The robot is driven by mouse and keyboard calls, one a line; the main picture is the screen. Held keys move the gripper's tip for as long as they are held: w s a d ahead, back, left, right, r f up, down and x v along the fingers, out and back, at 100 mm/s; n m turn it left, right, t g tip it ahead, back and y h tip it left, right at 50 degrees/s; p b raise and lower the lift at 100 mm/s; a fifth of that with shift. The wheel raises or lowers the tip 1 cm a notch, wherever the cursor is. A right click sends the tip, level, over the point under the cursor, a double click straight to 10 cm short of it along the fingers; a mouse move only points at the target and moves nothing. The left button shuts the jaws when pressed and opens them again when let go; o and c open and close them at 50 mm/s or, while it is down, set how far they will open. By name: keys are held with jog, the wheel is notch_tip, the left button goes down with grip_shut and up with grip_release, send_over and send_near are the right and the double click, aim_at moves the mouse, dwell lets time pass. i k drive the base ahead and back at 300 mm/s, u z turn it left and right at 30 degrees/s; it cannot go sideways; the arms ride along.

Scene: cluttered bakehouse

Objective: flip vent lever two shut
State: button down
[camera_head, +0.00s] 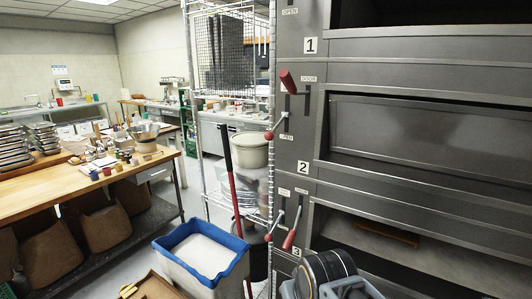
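The deck oven's front panel (292,150) stands right of centre, with number plates for decks 1, 2 and 3. Beside deck 2, a thin lever with a red ball knob (269,135) slants down and out to the left; I take it for vent lever two. Its knob is level with a small "OPEN" label (286,137). Above it, a thicker red handle (287,80) sticks up beside a "DOOR" label (308,79). My gripper is not in view; dark and grey parts at the bottom centre look like my own arm.
Deck 3 has its own red knob (268,237) and red handle (291,239), both low. A wire rack (199,120) and a blue-rimmed bin (160,246) with a red-handled tool (235,190) stand close left of the panel. A cluttered wooden table (50,193) is at left.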

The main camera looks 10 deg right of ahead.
aim_at(268, 135)
jog(key=u, duration=1)
jog(key=i, duration=0.5)
